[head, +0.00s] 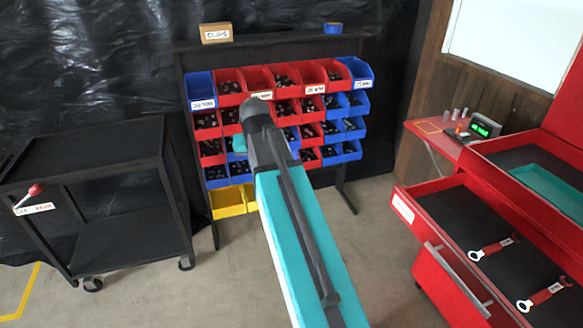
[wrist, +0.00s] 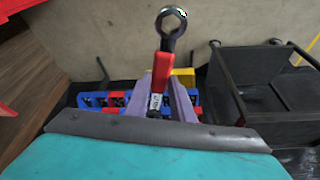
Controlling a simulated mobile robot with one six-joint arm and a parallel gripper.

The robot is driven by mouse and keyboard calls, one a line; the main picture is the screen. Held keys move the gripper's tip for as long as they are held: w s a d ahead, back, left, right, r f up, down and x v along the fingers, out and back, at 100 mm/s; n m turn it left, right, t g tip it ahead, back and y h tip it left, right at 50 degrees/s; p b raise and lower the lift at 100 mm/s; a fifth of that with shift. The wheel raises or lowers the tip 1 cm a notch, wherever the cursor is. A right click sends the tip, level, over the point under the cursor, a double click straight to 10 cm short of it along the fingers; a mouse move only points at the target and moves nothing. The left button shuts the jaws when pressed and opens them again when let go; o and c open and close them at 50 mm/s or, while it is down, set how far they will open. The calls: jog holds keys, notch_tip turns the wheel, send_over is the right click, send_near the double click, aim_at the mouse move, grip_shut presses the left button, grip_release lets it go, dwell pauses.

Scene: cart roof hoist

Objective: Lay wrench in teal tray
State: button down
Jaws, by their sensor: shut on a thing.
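A wrench (wrist: 162,72) with a red handle, a small white label and a dark ring end shows in the wrist view. My gripper (wrist: 166,92), with purple fingers, is shut on its handle, and the ring end points away from me. In the head view my arm hides the gripper and this wrench. The teal tray (head: 546,188) lies in the upper part of the red tool chest at the right edge; its visible part looks empty. My gripper is well to the left of it. Two other red-handled wrenches (head: 495,246) (head: 544,294) lie in the open drawer below.
A rack of red, blue and yellow bins (head: 280,110) stands ahead. A black cart (head: 110,170) stands left. The open red drawer (head: 440,212) juts out at right, below the tray. A red bench (head: 428,128) holds a small display. Floor between rack and drawer is clear.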

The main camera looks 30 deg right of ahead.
jog(key=w+a+r+n+y, duration=0.1)
jog(key=a+n, duration=0.1)
jog(key=a, duration=0.7)
jog(key=w+a+r+n+y, duration=0.1)
jog(key=a+r+n, duration=0.1)
jog(key=a, duration=0.8)
jog(key=shift+n+t, duration=0.4)
jog(key=shift+n, duration=0.4)
jog(key=shift+s, duration=0.1)
